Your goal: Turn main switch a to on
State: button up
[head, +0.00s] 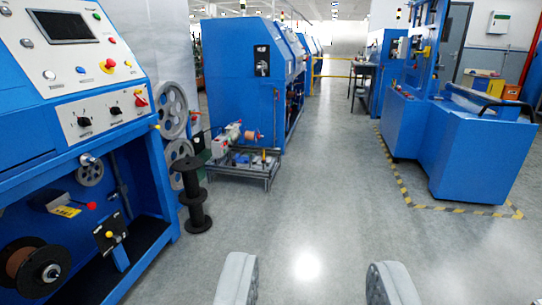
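A blue machine at the left carries a light control panel (60,92). A red rotary knob (140,98) sits at the panel's lower right, in line with two black rotary knobs (84,121) (115,110). A red control on a yellow backing (108,64) sits higher up, right of the middle. I see no readable label, so I cannot tell which is main switch a or how it is set. My gripper (313,272) is open and empty at the bottom of the view, its two grey fingers wide apart, well to the right of the panel and touching nothing.
A black spool (193,200) stands on the floor beside the left machine. A low metal frame (243,168) with a small motor is behind it. A blue machine (455,150) stands at the right inside yellow-black floor tape. The grey floor aisle (320,190) between is clear.

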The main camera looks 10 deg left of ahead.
aim_at(140, 103)
jog(key=i+l, duration=0.1)
jog(key=i, duration=0.45)
jog(key=i+u, duration=0.1)
jog(key=i, duration=0.45)
jog(key=i+l, duration=0.15)
jog(key=i, duration=0.4)
jog(key=i+l+u, duration=0.25)
jog(key=i+u, duration=0.25)
jog(key=i+l+u, duration=1)
